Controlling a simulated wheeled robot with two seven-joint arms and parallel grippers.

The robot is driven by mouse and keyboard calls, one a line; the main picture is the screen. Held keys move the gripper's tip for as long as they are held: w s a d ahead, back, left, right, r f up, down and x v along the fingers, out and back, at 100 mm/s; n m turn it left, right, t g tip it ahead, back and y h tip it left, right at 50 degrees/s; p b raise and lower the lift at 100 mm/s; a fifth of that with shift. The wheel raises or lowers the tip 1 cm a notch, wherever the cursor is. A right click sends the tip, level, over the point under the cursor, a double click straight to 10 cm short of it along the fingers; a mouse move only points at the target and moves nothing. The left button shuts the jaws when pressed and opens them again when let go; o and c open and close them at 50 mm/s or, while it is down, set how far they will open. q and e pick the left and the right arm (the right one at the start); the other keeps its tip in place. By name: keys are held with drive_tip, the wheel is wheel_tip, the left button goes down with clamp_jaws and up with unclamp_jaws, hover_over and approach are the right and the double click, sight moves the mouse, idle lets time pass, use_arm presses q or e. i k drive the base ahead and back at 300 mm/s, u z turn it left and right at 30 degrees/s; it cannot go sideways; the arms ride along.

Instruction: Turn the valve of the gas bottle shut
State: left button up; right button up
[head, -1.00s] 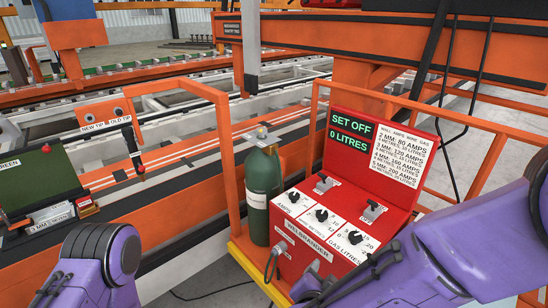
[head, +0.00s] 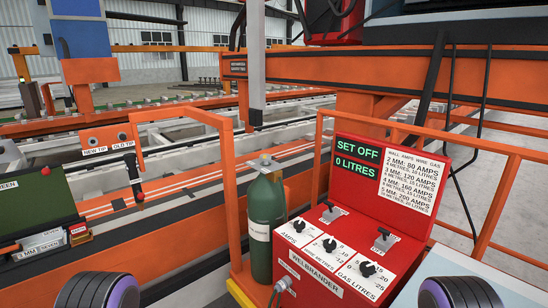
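The gas bottle (head: 265,215) is a dark green upright cylinder with a pale label, left of the red welding machine. Its valve (head: 264,160) is a small light-coloured fitting on top. Its exact setting is too small to tell. My purple arm parts show at the bottom left and bottom right edges, well apart from the bottle. Neither gripper shows in the head view.
The red welding machine (head: 335,267) has several black knobs and a display (head: 357,158) reading "SET OFF 0 LITRES". Orange rails (head: 228,190) stand left of and behind the bottle. A green box (head: 35,210) is at the left.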

sight(265, 158)
drive_tip(key=u, duration=1.8)
drive_tip(key=i, duration=1.8)
drive_tip(key=z, duration=2.8)
